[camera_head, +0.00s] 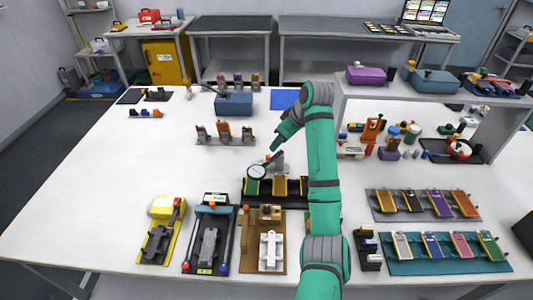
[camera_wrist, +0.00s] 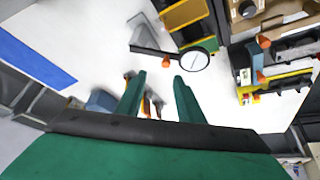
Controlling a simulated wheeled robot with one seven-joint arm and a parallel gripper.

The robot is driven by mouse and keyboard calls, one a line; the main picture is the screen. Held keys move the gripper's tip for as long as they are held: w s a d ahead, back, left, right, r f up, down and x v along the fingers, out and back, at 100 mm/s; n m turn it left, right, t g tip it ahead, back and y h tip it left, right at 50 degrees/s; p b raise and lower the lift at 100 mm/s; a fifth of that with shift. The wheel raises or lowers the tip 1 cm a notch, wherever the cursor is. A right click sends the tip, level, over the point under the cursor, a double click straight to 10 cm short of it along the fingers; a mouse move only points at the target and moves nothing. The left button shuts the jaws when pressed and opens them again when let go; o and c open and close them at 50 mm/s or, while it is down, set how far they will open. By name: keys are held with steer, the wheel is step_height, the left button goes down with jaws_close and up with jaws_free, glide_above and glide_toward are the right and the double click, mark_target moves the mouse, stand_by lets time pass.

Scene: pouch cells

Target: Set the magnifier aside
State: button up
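The magnifier has a round, dark-rimmed lens (camera_head: 257,172) on a dark arm, with a small orange knob and a grey base. It stands over the black rack near the table's middle. In the wrist view the magnifier's lens (camera_wrist: 195,61) is right of and beyond the fingertips, and its orange knob lies just past the gap between them. My gripper (camera_wrist: 158,77) is open with nothing between its two green fingers. In the head view my gripper (camera_head: 274,147) is just above the magnifier's knob and base, apart from them as far as I can tell.
A black rack of coloured pouch cells (camera_head: 280,187) stands under the lens. Fixtures, including a yellow one (camera_head: 160,232), line the front edge. A blue mat (camera_head: 285,99) lies behind, and a blue box (camera_head: 233,104) stands beside it.

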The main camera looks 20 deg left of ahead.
mark_target(269, 156)
steer(key=shift+g+h, duration=0.5)
steer(key=x, duration=0.8)
steer(key=shift+s+a, duration=0.2)
steer(key=shift+a, duration=0.2)
steer(key=shift+c, duration=0.7)
jaws_close()
